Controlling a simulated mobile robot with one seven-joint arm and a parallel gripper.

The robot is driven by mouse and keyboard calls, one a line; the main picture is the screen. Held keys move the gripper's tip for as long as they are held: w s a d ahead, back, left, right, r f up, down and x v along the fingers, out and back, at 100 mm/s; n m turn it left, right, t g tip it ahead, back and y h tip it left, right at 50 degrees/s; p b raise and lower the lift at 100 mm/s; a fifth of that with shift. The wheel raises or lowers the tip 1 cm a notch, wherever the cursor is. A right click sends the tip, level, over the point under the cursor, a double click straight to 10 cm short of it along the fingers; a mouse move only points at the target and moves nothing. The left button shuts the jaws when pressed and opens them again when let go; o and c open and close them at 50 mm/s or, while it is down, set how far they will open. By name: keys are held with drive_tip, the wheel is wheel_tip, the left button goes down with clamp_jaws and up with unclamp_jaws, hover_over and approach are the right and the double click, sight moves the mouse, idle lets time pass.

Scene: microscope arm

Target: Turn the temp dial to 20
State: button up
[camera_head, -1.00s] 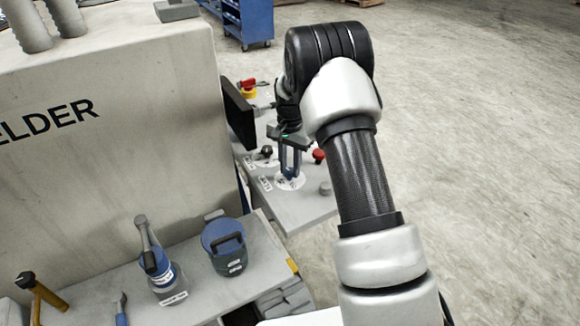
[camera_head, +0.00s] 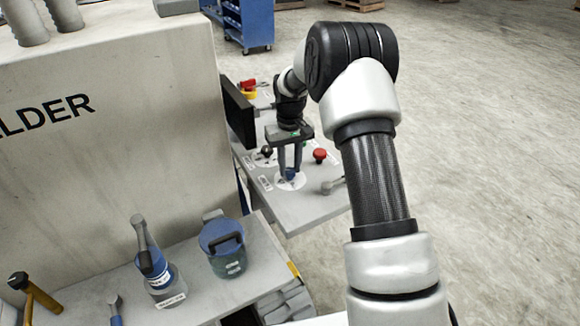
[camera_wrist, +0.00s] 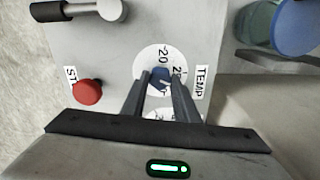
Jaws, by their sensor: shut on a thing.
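The temp dial is a blue knob (camera_wrist: 160,77) on a round white scale plate (camera_wrist: 146,58) beside a TEMP label (camera_wrist: 201,82). In the wrist view a "20" shows at the top of the plate, with other markings partly hidden by the fingers. My gripper (camera_wrist: 161,82) is shut on the blue knob, one finger on each side. In the head view my gripper (camera_head: 290,172) reaches down onto the blue knob (camera_head: 290,174) on the grey panel. I cannot tell exactly which mark the knob points to.
A red button (camera_wrist: 87,92) and a grey lever (camera_wrist: 100,8) are close to the dial. A black-knobbed control (camera_head: 266,152) and a dark screen (camera_head: 238,113) stand behind. A blue-lidded jar (camera_head: 222,240) and a blue-and-grey bottle (camera_head: 152,262) are on the nearer bench.

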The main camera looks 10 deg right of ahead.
sight(290, 170)
drive_tip(key=n, duration=0.5)
drive_tip(key=shift+n, duration=0.3)
drive_tip(key=n, duration=0.4)
drive_tip(key=shift+r, duration=0.1)
drive_tip(key=n+p, duration=0.1)
drive_tip(key=n, duration=0.4)
drive_tip(key=shift+n, duration=0.4)
drive_tip(key=shift+n+p, duration=0.6)
drive_tip(key=shift+n, duration=2)
drive_tip(key=o, duration=1.1)
drive_tip(key=shift+s, duration=0.1)
drive_tip(key=shift+c, duration=0.2)
wheel_tip(290, 170, up, 17)
drive_tip(key=shift+r, duration=0.2)
